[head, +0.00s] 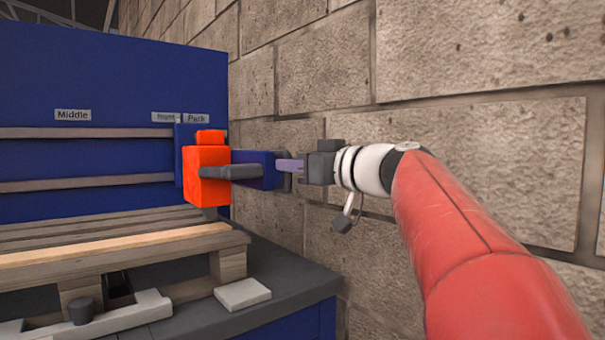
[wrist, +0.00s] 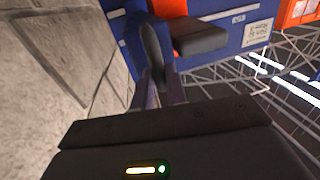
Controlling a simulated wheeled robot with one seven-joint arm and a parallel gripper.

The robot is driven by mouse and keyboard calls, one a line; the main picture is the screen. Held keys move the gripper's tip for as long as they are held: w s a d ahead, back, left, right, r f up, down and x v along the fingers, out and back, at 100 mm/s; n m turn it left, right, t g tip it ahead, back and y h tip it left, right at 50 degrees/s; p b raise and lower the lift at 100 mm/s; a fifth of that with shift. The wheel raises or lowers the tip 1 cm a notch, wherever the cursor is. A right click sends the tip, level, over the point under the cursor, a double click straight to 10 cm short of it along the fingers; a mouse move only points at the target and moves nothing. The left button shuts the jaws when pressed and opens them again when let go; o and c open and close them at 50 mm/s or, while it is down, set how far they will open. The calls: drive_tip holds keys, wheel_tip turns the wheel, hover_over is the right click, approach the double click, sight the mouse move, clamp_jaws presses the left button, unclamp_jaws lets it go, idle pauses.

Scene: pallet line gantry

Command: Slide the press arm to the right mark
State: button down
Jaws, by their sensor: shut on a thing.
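The press arm (head: 206,172) has an orange block, a grey bar across its front and a blue section reaching right. It sits on the rails at their right end, below the Park label (head: 196,118) and close to the right mark label (head: 166,117), which is partly covered. My gripper (head: 287,166) comes from the right and is shut on the dark grey handle at the end of the blue section. In the wrist view the handle (wrist: 152,48) stands between the fingers of my gripper (wrist: 162,85), with blue and orange parts beyond.
Two horizontal rails (head: 85,132) run left along the blue panel, past the Middle label (head: 72,115). A wooden pallet (head: 120,245) lies below on a dark table (head: 300,285). A stone wall (head: 480,150) stands close on the right, beside my arm.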

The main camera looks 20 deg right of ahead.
drive_tip(key=c, duration=1.4)
unclamp_jaws()
drive_tip(key=b+v, duration=0.1)
drive_tip(key=v, duration=0.6)
drive_tip(key=shift+s+d, duration=0.25)
drive_tip(key=shift+s, duration=0.1)
